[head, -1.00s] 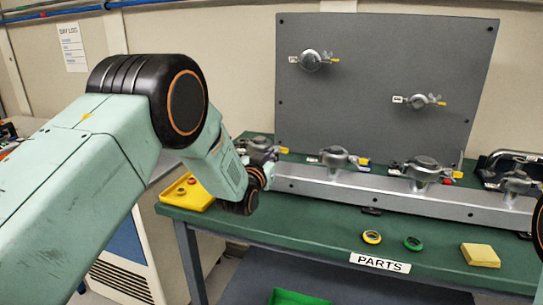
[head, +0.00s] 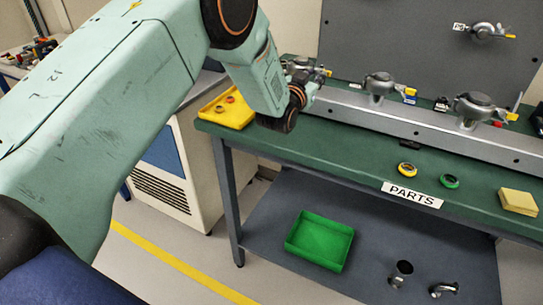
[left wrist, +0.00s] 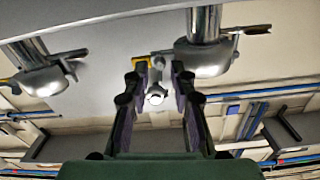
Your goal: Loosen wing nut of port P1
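A silver rail (head: 400,122) on the green bench carries clamped ports with wing nuts. The leftmost port (head: 300,66) is partly hidden behind my left gripper (head: 310,92); a yellow tip shows at its right. Two more ports are a middle one (head: 380,84) and a right one (head: 475,106). I cannot read which label is P1. In the left wrist view my left gripper (left wrist: 160,68) has its two fingers apart. A small round silver thing (left wrist: 157,96) shows between them; I cannot tell its depth. A large port (left wrist: 205,58) is right of the fingers. My right gripper is out of view.
A yellow tray (head: 230,117) with small rings is left of my gripper. A green bin (head: 320,243) stands on the lower shelf.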

